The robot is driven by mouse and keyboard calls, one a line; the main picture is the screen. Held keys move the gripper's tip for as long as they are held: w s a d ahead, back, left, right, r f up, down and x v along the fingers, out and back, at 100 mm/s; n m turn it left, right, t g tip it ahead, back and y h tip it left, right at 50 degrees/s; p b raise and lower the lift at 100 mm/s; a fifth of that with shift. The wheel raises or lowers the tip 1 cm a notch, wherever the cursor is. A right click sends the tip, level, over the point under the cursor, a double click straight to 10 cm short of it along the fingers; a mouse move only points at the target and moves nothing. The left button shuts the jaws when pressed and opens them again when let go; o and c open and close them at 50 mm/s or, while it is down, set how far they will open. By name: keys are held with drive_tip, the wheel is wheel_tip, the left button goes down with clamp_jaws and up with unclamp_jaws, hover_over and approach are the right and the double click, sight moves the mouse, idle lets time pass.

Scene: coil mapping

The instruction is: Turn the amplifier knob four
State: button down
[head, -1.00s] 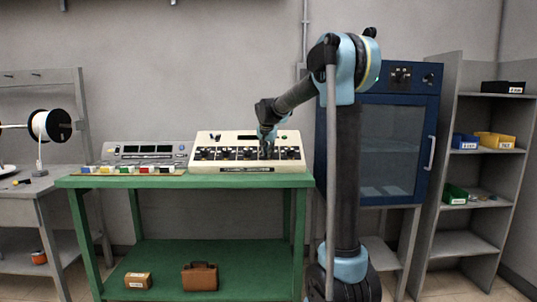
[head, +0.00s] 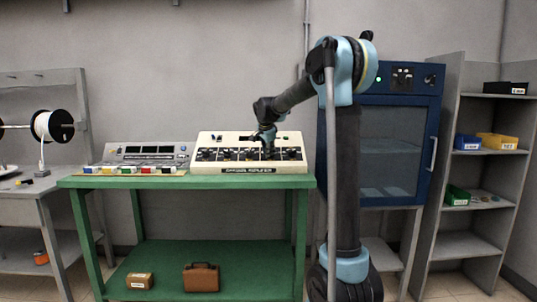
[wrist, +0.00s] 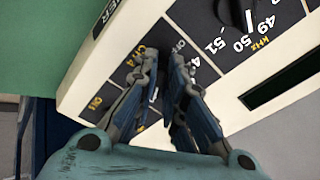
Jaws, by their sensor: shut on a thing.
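The amplifier (head: 208,168) is a cream console with a sloped black panel and a row of dark knobs, at the right of the green bench. My gripper (head: 265,143) reaches down onto the right half of its panel. A larger black dial (wrist: 238,12) with numbers 49 to 51 and "kHz" sits at upper right.
A grey console (head: 150,153) with coloured buttons stands left of the amplifier on the green bench (head: 190,182). A blue cabinet (head: 388,150) and a grey shelf unit (head: 480,170) stand to the right. A wire spool (head: 52,126) is at far left.

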idle(0.3)
drive_tip(key=c, duration=1.7)
unclamp_jaws()
drive_tip(key=shift+o, duration=0.2)
drive_tip(key=shift+r, duration=0.1)
drive_tip(key=v, duration=1.1)
drive_tip(key=shift+s+r, duration=0.2)
drive_tip(key=shift+r, duration=0.1)
drive_tip(key=s+d+f+n+g, duration=0.1)
drive_tip(key=s+d+f+n, duration=0.2)
drive_tip(key=s+d+f, duration=0.55)
drive_tip(key=s+d+f+n+g, duration=0.1)
drive_tip(key=s+d+f+n, duration=0.3)
drive_tip(key=s, duration=1)
drive_tip(key=s+d+f+n+g, duration=0.1)
drive_tip(key=s+d+f+n, duration=0.15)
drive_tip(key=s+f, duration=0.75)
drive_tip(key=s+d+f+n+g+y, duration=0.1)
drive_tip(key=s+f+n, duration=0.2)
drive_tip(key=s+f, duration=0.7)
drive_tip(key=s, duration=0.3)
drive_tip(key=shift+s, duration=0.4)
